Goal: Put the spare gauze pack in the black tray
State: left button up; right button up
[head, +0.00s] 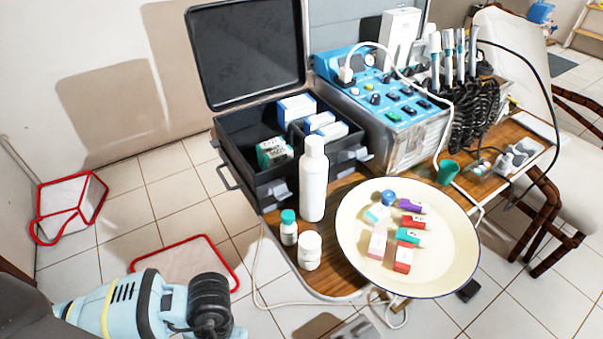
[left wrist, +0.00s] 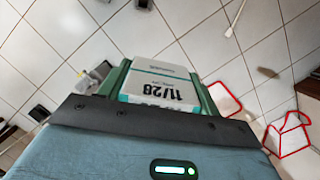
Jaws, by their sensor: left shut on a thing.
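The gauze pack (left wrist: 165,88), a white box with green edges and a printed "11/28", is between the fingers of my left gripper (left wrist: 160,80) in the left wrist view. The gripper is shut on it, with tiled floor beyond. In the head view only my left arm shows at lower left; the fingers and pack are hidden there. The black tray (head: 237,140) is the compartmented interior of an open black case. A green-and-white pack (head: 273,151) sits in its left part and blue-and-white boxes (head: 297,108) sit at the back and right. My right gripper is not in view.
A white bottle (head: 314,180), a teal-capped vial (head: 289,228) and a white jar (head: 309,251) stand before the case. A round cream dish (head: 455,245) holds several small coloured items. A blue control unit (head: 385,100) stands right. The raised lid (head: 245,50) backs the case.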

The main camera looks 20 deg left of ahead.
pick_arm(q)
jog(key=shift+w+d+r+t+p, duration=0.1)
jog(key=shift+r+t+p, duration=0.05)
jog(key=shift+t+p, duration=0.2)
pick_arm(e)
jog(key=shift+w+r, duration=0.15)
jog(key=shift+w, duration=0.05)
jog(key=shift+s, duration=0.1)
